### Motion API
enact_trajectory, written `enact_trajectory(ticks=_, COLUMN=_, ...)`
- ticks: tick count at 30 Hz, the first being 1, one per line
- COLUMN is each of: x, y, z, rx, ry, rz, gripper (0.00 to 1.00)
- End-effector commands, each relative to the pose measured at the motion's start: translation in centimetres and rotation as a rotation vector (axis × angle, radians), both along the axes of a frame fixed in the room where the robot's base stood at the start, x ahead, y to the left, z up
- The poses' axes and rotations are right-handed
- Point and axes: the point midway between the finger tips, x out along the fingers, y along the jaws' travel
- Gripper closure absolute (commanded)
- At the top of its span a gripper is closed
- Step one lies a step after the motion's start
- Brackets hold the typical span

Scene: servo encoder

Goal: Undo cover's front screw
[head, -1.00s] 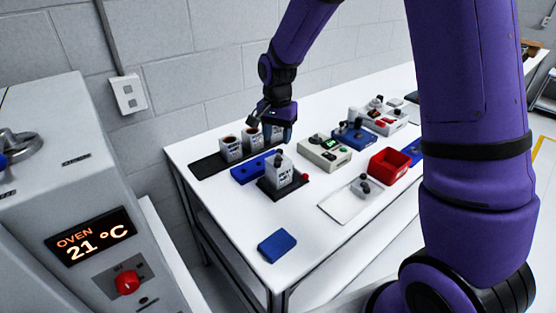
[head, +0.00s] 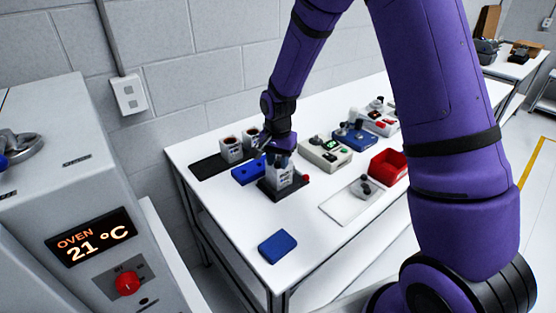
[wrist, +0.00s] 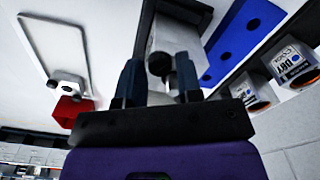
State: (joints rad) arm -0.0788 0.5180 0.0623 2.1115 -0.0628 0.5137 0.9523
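The grey servo unit (head: 279,179) stands upright in its black fixture (head: 284,194) near the left part of the white table. My gripper (head: 280,158) is just above it, pointing down, and hides its top. In the wrist view my gripper (wrist: 158,78) has its two dark fingers apart. Between them is a dark round screw or knob (wrist: 160,64) on the grey unit (wrist: 181,36). I cannot tell whether either finger touches it. I cannot make out which screw is the cover's front one.
Two labelled cups (head: 231,149) stand on a black mat behind left. A blue block with holes (head: 247,172) is beside the fixture. A white tray (head: 340,209), red bin (head: 388,165) and several devices are at right. A blue block (head: 277,246) lies in front, with clear table around it.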

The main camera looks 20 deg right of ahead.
Motion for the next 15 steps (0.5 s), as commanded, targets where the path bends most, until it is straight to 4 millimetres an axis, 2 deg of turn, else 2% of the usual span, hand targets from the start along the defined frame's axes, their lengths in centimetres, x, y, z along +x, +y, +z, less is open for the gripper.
enact_trajectory(ticks=1, x=0.00, y=0.00, z=0.01, rx=0.000, ry=0.000, rz=0.000, gripper=0.79)
enact_trajectory(ticks=3, x=0.00, y=0.00, z=0.01, rx=0.000, ry=0.000, rz=0.000, gripper=0.95)
enact_trajectory(ticks=4, x=0.00, y=0.00, z=0.01, rx=0.000, ry=0.000, rz=0.000, gripper=1.00)
enact_trajectory(ticks=15, x=0.01, y=-0.01, z=0.02, rx=0.000, ry=0.000, rz=0.056, gripper=1.00)
